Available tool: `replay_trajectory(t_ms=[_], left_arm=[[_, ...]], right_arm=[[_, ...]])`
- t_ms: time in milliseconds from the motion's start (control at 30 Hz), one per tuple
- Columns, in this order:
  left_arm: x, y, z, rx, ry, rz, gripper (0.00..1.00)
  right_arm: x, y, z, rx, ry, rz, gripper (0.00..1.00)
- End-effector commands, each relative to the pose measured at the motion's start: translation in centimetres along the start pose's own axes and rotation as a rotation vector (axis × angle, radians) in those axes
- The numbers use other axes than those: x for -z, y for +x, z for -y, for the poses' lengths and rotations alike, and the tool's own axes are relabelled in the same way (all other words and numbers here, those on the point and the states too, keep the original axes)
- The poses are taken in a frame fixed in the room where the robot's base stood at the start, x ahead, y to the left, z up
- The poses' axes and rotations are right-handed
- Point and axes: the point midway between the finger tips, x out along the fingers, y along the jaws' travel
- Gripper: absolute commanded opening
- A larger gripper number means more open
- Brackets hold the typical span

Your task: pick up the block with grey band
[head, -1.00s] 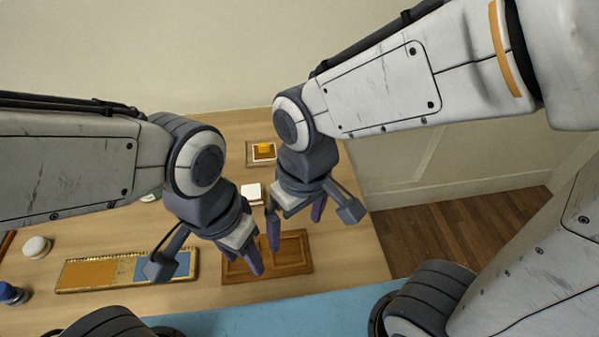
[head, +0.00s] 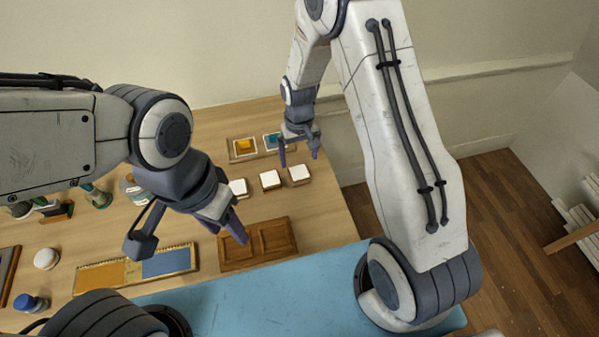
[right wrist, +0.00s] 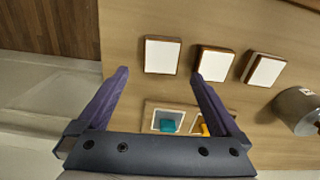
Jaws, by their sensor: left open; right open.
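Three white-topped blocks with brown sides stand in a row on the table: a left one (head: 238,187), a middle one (head: 270,180) and a right one (head: 299,174). I cannot make out a grey band on any of them. My right gripper (head: 299,159) is open and empty near the right block. In the right wrist view, that block (right wrist: 163,54) lies just beyond the fingertips (right wrist: 159,74), roughly centred between them; the middle block (right wrist: 214,60) is near one fingertip.
A tray (head: 232,158) with a yellow block (head: 245,146) and a teal block (head: 272,140) lies behind the row. An orange and blue board (head: 170,263), a white round object (head: 46,258) and a blue-topped item (head: 29,302) are at left. The table's right edge is near.

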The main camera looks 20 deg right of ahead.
Motion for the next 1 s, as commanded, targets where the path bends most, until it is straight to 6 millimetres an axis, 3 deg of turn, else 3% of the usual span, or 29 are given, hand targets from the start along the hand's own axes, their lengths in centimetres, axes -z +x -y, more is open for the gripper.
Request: replay_trajectory(t_ms=[167,333,500,767,867,1000], left_arm=[[0.0,-0.9,-0.1,0.0,0.0,0.0,0.5],[0.1,-2.3,-0.2,0.0,-0.001,0.0,0.5],[0.1,-2.5,-0.2,0.0,0.0,0.0,0.5],[0.1,-2.5,-0.2,0.0,0.001,0.0,0.5],[0.1,-2.5,-0.2,0.0,0.0,0.0,0.5],[0.1,-2.5,-0.2,0.0,0.0,0.0,0.5]], right_arm=[[-0.3,1.1,0.1,0.0,-0.001,0.004,1.0],[-1.0,3.4,0.2,0.0,-0.001,0.005,1.0],[-0.8,5.2,0.2,0.0,-0.001,0.001,1.0],[-0.8,5.5,0.2,0.0,-0.001,-0.001,1.0],[-0.8,5.5,0.2,0.0,-0.001,-0.001,0.69],[-0.8,5.5,0.2,0.0,-0.001,-0.001,0.16]])
